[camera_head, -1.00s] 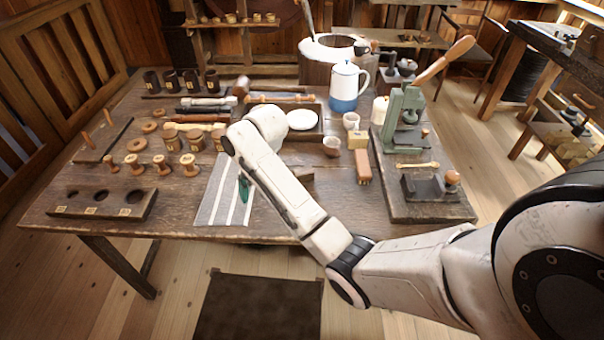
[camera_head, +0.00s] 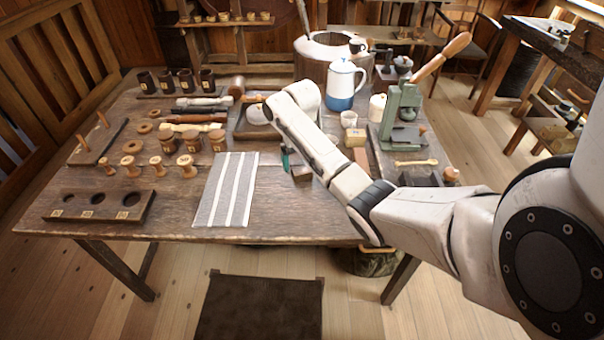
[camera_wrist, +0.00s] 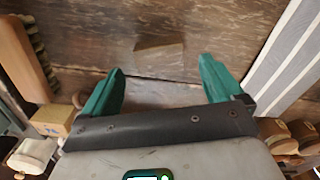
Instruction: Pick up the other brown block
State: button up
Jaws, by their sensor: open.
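A small brown block (camera_head: 302,173) lies on the table right of the striped cloth, partly hidden by my arm in the head view. In the wrist view the block (camera_wrist: 158,58) lies ahead of and between the green fingertips, not touching either. My gripper (camera_wrist: 160,64) is open and empty. In the head view only a green part of my gripper (camera_head: 286,160) shows, just left of the block. The height of the fingers above the table is hard to tell.
The striped cloth (camera_head: 228,190) lies flat to the left. A reddish-brown long piece (camera_wrist: 24,62) and a yellowish block (camera_wrist: 54,120) lie at the left of the wrist view. Wooden spools (camera_head: 187,165) stand farther left. A green press (camera_head: 403,115) stands at right.

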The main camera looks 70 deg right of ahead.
aim_at(302, 170)
notch_tip(302, 170, down, 4)
jog(key=shift+s+a+f, duration=0.15)
jog(key=c, duration=1)
